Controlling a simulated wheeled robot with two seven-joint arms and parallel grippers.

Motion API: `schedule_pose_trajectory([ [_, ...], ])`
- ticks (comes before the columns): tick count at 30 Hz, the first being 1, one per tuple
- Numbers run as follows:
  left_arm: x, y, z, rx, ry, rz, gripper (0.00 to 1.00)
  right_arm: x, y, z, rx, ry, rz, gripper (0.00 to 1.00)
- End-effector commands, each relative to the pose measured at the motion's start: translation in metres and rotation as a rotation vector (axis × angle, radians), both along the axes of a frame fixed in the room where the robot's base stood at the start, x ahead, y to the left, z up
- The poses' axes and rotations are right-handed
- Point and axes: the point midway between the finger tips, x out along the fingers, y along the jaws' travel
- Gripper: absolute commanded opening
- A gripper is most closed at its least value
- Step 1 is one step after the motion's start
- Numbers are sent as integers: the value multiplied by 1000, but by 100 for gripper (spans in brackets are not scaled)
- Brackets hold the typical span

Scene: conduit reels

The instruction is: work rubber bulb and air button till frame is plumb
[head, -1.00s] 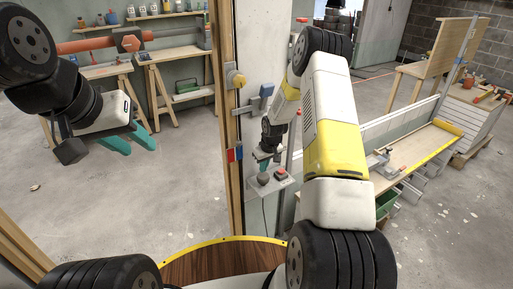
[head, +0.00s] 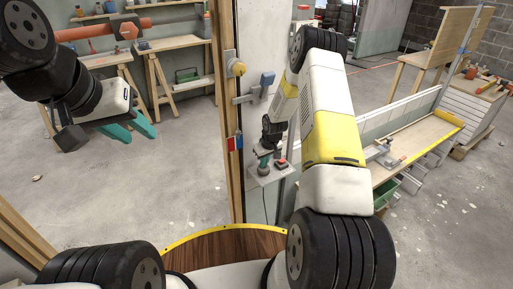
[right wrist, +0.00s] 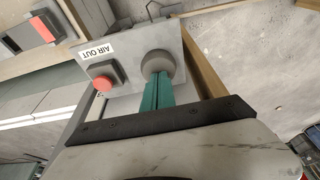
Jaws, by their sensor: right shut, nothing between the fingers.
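The grey rubber bulb (right wrist: 155,62) and the red air button (right wrist: 102,84), labelled AIR OUT, sit side by side on a pale panel (right wrist: 125,57) in the right wrist view. My right gripper (right wrist: 159,78) is shut and empty. Its teal fingertips are at the bulb, overlapping its edge; whether they press it I cannot tell. In the head view the right gripper (head: 264,158) hides most of the bulb, and the red button (head: 281,163) shows beside it. The wooden frame upright (head: 223,120) stands left of the panel. My left gripper (head: 130,130) is open and empty, far left.
A yellow knob (head: 238,68) and a red-and-blue piece (head: 235,144) are on the upright. A blue-topped bracket (head: 262,82) is right of it. A workbench (head: 430,140) stands at right.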

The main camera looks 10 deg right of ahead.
Motion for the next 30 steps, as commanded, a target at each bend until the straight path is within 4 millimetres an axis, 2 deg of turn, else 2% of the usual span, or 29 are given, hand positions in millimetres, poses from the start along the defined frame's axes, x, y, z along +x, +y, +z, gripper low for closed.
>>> schedule_pose_trajectory([
  [3,0,0,0,0,0,0,36,-2,1,-2,0,5,1,0],
  [7,0,0,0,0,0,0,36,1,3,10,0,2,1,0],
  [12,0,0,0,0,0,0,36,7,10,45,0,-4,2,0],
  [21,0,0,0,0,0,0,36,-11,3,110,0,-3,1,0],
  [24,0,0,0,0,0,0,36,-15,2,124,0,-2,0,0],
  [30,0,0,0,0,0,0,36,-19,1,136,0,0,0,0],
])
